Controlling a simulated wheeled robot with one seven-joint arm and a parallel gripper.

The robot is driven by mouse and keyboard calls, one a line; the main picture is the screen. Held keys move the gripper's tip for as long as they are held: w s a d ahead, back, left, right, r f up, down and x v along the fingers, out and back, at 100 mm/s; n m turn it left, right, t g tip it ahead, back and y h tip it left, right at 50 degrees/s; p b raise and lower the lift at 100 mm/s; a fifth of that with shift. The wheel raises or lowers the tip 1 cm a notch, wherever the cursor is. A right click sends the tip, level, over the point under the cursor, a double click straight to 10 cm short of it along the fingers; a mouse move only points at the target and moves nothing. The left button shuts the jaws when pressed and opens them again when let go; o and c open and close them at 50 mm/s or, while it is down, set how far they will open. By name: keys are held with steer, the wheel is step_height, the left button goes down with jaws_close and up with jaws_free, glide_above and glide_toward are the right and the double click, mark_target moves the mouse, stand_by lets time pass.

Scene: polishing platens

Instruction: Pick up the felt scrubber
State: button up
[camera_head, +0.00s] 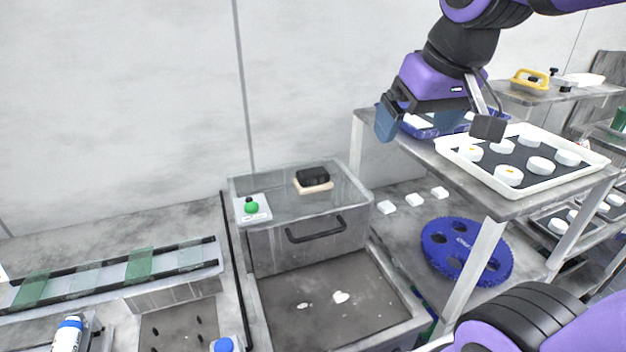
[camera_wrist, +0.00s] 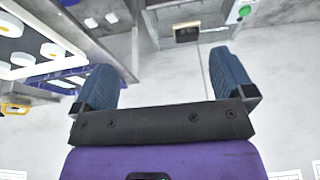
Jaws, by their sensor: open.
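The felt scrubber looks to be the block with a dark top and a beige base (camera_head: 313,179). It lies flat on top of the clear-sided box (camera_head: 285,205) in the head view. In the wrist view it appears small (camera_wrist: 187,33) at the top, beyond and between my fingers. My gripper (camera_head: 388,119) hangs at the upper right in the head view, above and right of the scrubber and well apart from it. The wrist view shows its two blue fingers (camera_wrist: 164,68) spread wide with nothing between them.
A white tray with white discs (camera_head: 545,187) stands on the rack shelf close to my gripper. A green button on a white base (camera_head: 251,207) sits left of the scrubber. A blue perforated disc (camera_head: 466,252) and white blocks (camera_head: 414,199) lie right of the box. A wall stands behind.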

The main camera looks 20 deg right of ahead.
steer(key=w+a+f+g, duration=0.1)
steer(key=w, duration=0.6)
steer(key=w+a+f+g, duration=0.1)
steer(key=w+a+f, duration=0.1)
steer(key=w, duration=0.5)
steer(key=g, duration=0.2)
glide_above(313, 172)
steer(key=f, duration=1.3)
steer(key=shift+s+f, duration=0.2)
steer(key=shift+s, duration=0.05)
steer(key=shift+w+f, duration=0.15)
steer(key=shift+f, duration=1.2)
steer(key=shift+w+f, duration=0.15)
steer(key=shift+f, duration=1.2)
steer(key=c, duration=1)
steer(key=shift+r, duration=0.1)
steer(key=shift+r, duration=0.6)
steer(key=shift+s+r, duration=0.3)
steer(key=shift+r, duration=0.3)
steer(key=shift+s+r, duration=0.3)
steer(key=shift+r, duration=0.25)
steer(key=s, duration=0.5)
steer(key=s+r, duration=0.1)
steer(key=s, duration=0.8)
steer(key=shift+s+r, duration=0.15)
steer(key=shift+s, duration=0.25)
